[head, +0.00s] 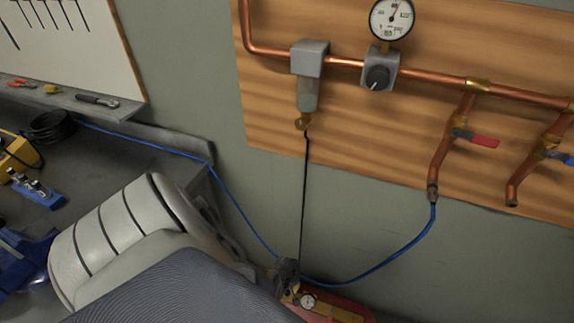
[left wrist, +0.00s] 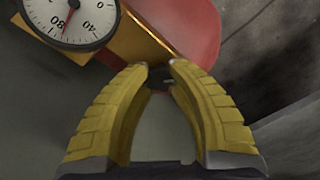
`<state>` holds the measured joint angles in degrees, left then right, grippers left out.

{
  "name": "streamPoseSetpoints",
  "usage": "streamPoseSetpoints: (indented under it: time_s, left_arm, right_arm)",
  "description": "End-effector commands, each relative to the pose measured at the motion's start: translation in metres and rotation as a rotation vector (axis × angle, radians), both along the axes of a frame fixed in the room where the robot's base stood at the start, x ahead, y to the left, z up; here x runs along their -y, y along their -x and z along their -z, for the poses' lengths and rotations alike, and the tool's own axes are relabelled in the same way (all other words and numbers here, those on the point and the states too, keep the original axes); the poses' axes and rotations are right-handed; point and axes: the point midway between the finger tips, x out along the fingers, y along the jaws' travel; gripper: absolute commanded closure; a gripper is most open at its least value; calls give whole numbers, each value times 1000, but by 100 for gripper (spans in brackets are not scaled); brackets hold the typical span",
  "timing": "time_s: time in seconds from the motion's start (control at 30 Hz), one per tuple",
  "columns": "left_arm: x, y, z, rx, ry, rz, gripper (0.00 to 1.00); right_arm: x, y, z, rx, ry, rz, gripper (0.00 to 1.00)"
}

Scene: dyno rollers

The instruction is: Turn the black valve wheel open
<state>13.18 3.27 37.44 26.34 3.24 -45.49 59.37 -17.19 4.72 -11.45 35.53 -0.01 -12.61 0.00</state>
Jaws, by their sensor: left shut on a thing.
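My left gripper (head: 291,296) is low in the head view, small and partly hidden, beside a red body (head: 345,305) with a brass-yellow part and a white dial gauge (head: 308,300). In the left wrist view its two yellow fingers (left wrist: 158,70) converge with their tips close together. They are shut on a small dark thing (left wrist: 160,82) that looks like the black valve wheel, mostly hidden by the fingertips. The white gauge (left wrist: 72,18) and the red body (left wrist: 195,25) show just beyond the fingers. My right gripper is in neither view.
A blue hose (head: 385,262) runs from the copper pipes on a wooden wall panel (head: 270,115) down to the red body. A thin black line (head: 304,200) hangs beside it. A grey bench (head: 90,165) with tools stands at the left.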

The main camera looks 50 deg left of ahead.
Motion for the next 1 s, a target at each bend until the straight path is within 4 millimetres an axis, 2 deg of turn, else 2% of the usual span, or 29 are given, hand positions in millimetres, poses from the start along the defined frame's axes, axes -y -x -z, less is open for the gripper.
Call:
streamPoseSetpoints:
  time_s: [0.67, 0.7, 0.93, 1.0]
  left_arm:
    - [0, 0, 0, 1, 0, -57, 100]
    - [0, 0, 0, 1, 0, -57, 76]
    - [0, 0, 0, 0, 0, -57, 49]
    - [0, 0, 0, 0, 0, -56, 46]
  right_arm:
    - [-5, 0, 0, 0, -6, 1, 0]
    - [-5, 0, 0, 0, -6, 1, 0]
    - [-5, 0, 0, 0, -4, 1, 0]
    - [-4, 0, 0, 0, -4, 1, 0]
